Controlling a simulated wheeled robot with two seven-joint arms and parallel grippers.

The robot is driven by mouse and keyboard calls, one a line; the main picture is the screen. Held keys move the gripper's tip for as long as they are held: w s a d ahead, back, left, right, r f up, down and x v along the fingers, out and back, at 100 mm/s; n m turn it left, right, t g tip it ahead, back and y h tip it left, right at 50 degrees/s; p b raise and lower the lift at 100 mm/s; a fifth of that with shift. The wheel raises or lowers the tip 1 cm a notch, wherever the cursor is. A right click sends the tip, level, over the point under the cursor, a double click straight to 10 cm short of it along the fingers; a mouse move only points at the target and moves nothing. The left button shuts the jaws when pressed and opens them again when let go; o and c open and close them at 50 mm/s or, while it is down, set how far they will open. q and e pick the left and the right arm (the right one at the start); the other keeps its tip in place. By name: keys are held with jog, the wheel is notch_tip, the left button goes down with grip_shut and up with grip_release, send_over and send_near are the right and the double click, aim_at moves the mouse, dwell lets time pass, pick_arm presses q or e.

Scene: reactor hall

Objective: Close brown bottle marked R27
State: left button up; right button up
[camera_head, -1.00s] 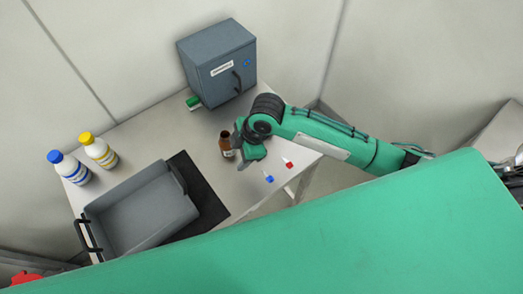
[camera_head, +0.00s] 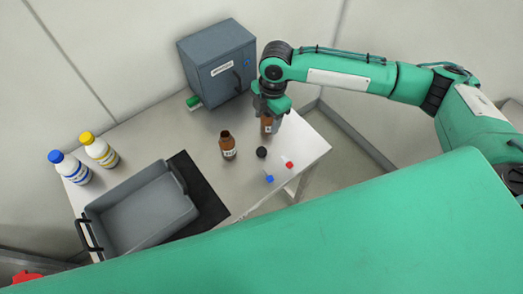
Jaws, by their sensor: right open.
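A brown bottle (camera_head: 228,147) with a white label stands upright on the table, with no cap on its neck. A black cap (camera_head: 261,152) lies on the table just to its right. A second brown bottle (camera_head: 267,123) shows partly, right under my right gripper (camera_head: 270,105). The gripper is open at its top and hides that top; I cannot tell whether they touch. The label writing is too small to read, so I cannot tell which bottle is R27. My left gripper is not in view.
A grey tray (camera_head: 91,212) sits on a black mat (camera_head: 209,205). Bottles with a blue cap (camera_head: 70,168) and a yellow cap (camera_head: 99,150) stand at left. A grey cabinet (camera_head: 208,75) and a green object (camera_head: 193,102) are behind. Small blue (camera_head: 269,178) and red (camera_head: 289,164) items lie near the right front.

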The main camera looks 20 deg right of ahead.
jog(key=p, duration=0.2)
send_over(262, 151)
jog(key=w, duration=0.1)
jog(key=f, duration=0.5)
jog(key=d+f, duration=0.1)
jog(key=f, duration=0.2)
jog(key=shift+f, duration=0.25)
jog(key=f, duration=0.1)
jog(key=f+p, duration=0.1)
jog(key=f, duration=0.1)
jog(key=s+a+f+p, duration=0.1)
jog(key=shift+f, duration=0.6)
jog(key=shift+w, duration=0.1)
jog(key=c, duration=1)
